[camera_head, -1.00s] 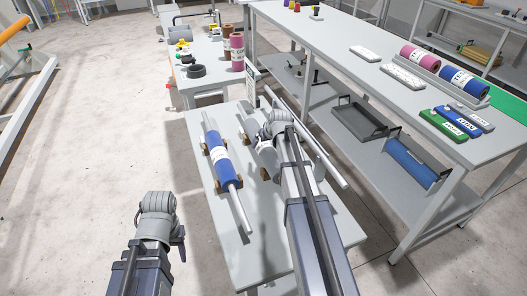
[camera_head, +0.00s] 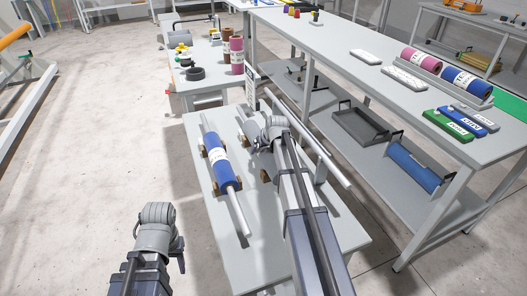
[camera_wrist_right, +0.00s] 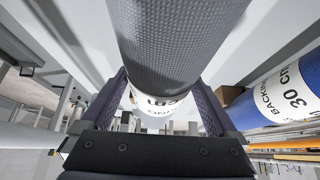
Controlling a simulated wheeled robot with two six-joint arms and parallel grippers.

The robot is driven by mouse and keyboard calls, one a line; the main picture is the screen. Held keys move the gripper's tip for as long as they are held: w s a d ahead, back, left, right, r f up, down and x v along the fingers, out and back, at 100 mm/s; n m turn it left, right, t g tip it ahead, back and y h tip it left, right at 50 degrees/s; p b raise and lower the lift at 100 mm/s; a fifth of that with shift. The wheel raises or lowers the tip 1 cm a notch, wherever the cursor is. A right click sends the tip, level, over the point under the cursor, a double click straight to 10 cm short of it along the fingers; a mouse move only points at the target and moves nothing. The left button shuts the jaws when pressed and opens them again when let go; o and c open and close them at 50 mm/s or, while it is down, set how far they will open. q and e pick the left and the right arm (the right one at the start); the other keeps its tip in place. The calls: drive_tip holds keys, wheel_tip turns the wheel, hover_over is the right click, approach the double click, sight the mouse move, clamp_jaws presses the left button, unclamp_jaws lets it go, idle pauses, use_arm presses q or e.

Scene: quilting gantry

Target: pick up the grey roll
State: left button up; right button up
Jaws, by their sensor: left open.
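The grey roll (camera_wrist_right: 175,40) fills the upper middle of the right wrist view, with a white label band at its lower end. My right gripper (camera_wrist_right: 165,108) has one finger on each side of it; whether they press on it I cannot tell. In the head view my right gripper (camera_head: 262,138) is over the right half of the light grey cart top (camera_head: 325,235), and it and its arm hide most of the roll. My left gripper (camera_head: 160,215) is open and empty, left of the cart.
A blue roll (camera_head: 225,175) with a white label lies on a pole in wooden cradles on the cart; it also shows in the wrist view (camera_wrist_right: 260,107). A long shelved table (camera_head: 340,50) stands right of the cart.

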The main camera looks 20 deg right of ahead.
clamp_jaws()
idle(0.6)
